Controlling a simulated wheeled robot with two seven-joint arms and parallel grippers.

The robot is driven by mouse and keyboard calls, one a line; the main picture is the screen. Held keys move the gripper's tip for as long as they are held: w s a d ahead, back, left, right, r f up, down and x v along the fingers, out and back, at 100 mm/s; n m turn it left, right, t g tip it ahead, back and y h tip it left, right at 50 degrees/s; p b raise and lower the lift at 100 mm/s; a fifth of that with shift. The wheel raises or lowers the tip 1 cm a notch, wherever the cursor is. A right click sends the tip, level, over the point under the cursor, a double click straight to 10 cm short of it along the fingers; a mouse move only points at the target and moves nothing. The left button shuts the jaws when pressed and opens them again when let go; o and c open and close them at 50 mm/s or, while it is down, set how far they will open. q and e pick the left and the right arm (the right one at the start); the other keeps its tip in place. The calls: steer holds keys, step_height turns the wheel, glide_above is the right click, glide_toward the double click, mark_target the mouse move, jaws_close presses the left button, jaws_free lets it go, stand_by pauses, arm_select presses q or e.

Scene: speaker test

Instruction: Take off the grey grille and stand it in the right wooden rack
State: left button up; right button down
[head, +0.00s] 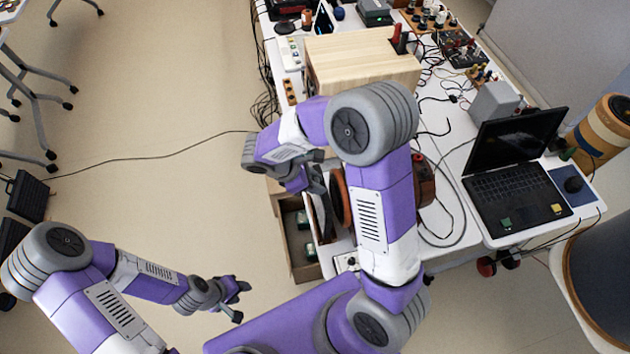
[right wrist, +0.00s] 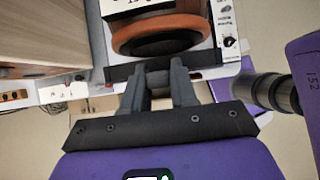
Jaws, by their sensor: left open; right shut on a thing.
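My right gripper (head: 308,180) is at the table's left edge, partly hidden by my right arm. In the right wrist view it (right wrist: 165,75) is shut on a thin dark bar, which looks like the edge of the grey grille (right wrist: 206,60). The grille is seen nearly edge-on, in front of a round driver with an orange-brown ring (right wrist: 158,27). I cannot tell whether it touches the speaker. The ring also shows in the head view (head: 339,196). My left gripper (head: 236,298) is open and empty over the floor. I cannot make out the right wooden rack.
A pale wooden box (head: 345,58) stands on the white table (head: 455,165). An open bin (head: 300,265) is below the table's left edge. A laptop (head: 515,175), cables and several small devices crowd the table. The floor (head: 170,90) at left is mostly clear.

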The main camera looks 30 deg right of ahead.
steer(key=shift+f+b, duration=0.45)
steer(key=shift+f, duration=0.2)
steer(key=c, duration=0.8)
jaws_free()
steer(key=s+p+v, duration=0.1)
steer(key=v, duration=0.6)
steer(key=shift+w+a+r, duration=0.2)
steer(key=shift+w+r, duration=0.05)
steer(key=shift+w, duration=0.25)
